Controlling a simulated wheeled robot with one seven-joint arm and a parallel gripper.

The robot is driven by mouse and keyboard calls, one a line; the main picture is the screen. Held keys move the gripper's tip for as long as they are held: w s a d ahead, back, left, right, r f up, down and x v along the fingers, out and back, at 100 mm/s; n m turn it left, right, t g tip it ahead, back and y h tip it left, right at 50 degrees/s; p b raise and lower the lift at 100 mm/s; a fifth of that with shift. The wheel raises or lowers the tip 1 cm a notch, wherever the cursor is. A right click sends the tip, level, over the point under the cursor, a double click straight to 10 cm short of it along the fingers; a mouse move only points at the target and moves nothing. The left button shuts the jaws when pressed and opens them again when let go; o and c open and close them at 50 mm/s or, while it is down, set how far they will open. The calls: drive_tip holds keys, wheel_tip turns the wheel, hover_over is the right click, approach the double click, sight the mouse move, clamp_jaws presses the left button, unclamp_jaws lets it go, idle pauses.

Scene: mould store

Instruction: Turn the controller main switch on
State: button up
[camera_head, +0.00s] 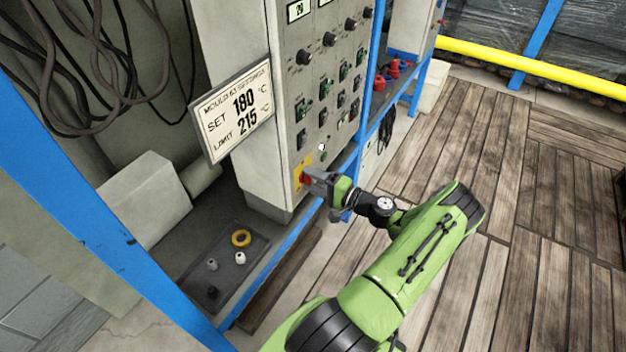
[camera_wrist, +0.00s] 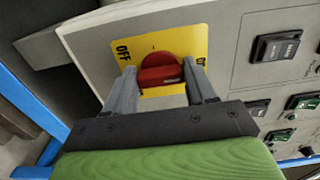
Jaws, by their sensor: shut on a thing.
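The controller main switch is a red rotary knob (camera_wrist: 160,72) on a yellow plate (camera_wrist: 190,42) with OFF lettered at its left and a partly hidden label at its right. In the head view the yellow plate (camera_head: 298,172) sits low on the front of the grey controller cabinet (camera_head: 272,95). My gripper (camera_wrist: 165,85) is shut on the red knob, one finger on each side. In the wrist view the knob's grip bar lies roughly level across the picture. My gripper (camera_head: 312,180) hides most of the knob in the head view.
Rows of dials and rocker switches (camera_head: 325,85) are above the main switch. A sign (camera_head: 232,112) reads SET 180, LIMIT 215. A dark tray (camera_head: 240,262) with small parts lies on the lower shelf. Blue frame posts (camera_head: 90,190) stand nearby. The wooden floor (camera_head: 530,200) at right is clear.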

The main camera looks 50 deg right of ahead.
idle(0.4)
drive_tip(key=o, duration=1)
drive_tip(key=shift+o, duration=0.2)
drive_tip(key=shift+s, duration=0.1)
drive_tip(key=s+d+p, duration=0.1)
drive_tip(key=s, duration=1.4)
drive_tip(key=shift+s+d, duration=0.2)
drive_tip(key=shift+s, duration=0.1)
